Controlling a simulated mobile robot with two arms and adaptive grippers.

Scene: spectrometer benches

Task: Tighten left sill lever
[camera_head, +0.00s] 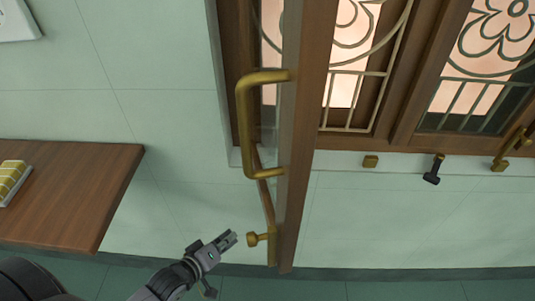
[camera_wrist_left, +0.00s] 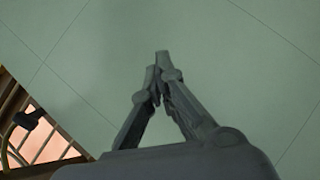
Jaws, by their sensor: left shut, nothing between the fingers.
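A small lever with a black handle (camera_head: 433,172) hangs on the white sill (camera_head: 340,162) below the window. In the left wrist view a dark handle-like piece (camera_wrist_left: 28,119) beside the window grille looks like the same lever. A brass lever (camera_head: 508,150) sits farther right on the sill. I cannot tell for sure which one is the left sill lever. My left gripper (camera_head: 229,239) is shut and empty, low and well to the left of both levers. Its fingers (camera_wrist_left: 157,70) also show closed in the wrist view, against a pale green tiled wall.
An open wooden casement (camera_head: 305,130) with a brass pull handle (camera_head: 242,120) stands between my left gripper and the sill levers. A wooden shelf (camera_head: 90,190) is at left.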

